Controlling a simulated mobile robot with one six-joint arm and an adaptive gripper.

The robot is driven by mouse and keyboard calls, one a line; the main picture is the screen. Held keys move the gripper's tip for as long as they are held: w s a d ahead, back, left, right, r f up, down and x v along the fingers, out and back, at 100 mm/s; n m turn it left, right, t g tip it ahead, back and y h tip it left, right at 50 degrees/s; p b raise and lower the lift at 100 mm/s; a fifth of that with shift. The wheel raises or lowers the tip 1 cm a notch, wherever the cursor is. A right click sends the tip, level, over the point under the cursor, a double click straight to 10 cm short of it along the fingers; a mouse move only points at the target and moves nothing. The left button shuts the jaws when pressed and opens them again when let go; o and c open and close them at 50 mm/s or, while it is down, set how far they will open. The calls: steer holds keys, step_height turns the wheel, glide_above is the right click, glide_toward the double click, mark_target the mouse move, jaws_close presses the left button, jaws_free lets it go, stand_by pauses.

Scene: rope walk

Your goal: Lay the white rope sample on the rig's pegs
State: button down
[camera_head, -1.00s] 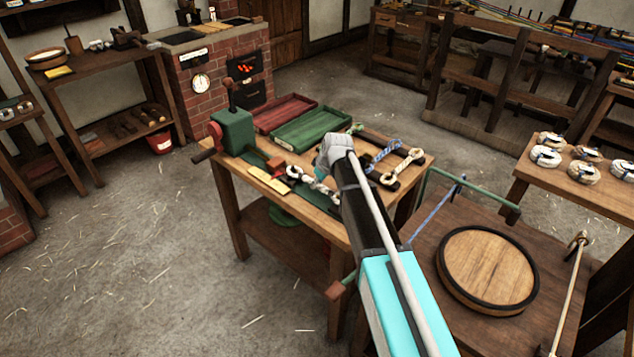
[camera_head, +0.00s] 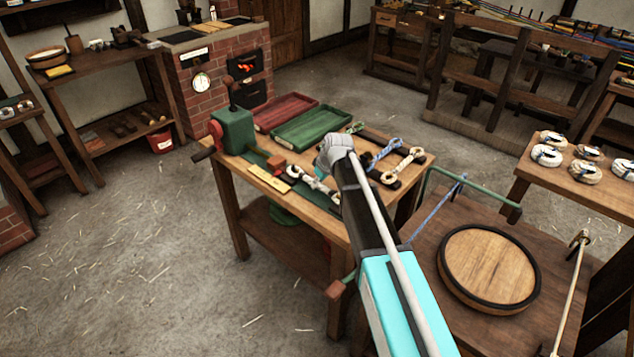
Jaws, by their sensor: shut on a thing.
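The white rope sample (camera_head: 304,179) runs slantwise over the green bed of the rig, with a pale eye at its upper left end. Its other end is partly behind my arm. The rig (camera_head: 234,131) is a green block with a crank on the left of the bench. My gripper (camera_head: 319,180) is just below my grey wrist, at the middle of the white sample, shut on it. Its fingertips are small and mostly hidden. I cannot tell whether the eyes are around the pegs or above them.
A blue-and-white sample (camera_head: 384,152) and a cream one (camera_head: 402,165) lie on dark holders right of my wrist. Red (camera_head: 285,111) and green (camera_head: 312,128) trays stand behind. A table with a round wooden lid (camera_head: 489,268) is at the right.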

steer(key=shift+f, duration=0.2)
steer(key=shift+c, duration=2.2)
jaws_free()
steer(key=shift+r+p, duration=3.35)
steer(key=shift+r, duration=0.2)
steer(key=s+d+m+g+h, duration=0.2)
steer(key=s+d+m, duration=0.8)
steer(key=s+d, duration=1.2)
steer(key=s+h+p, duration=0.1)
steer(key=s, duration=0.3)
steer(key=shift+d+f+g+h, duration=0.2)
steer(key=shift+f+g+h, duration=0.1)
steer(key=shift+g, duration=0.1)
steer(key=shift+w, duration=0.1)
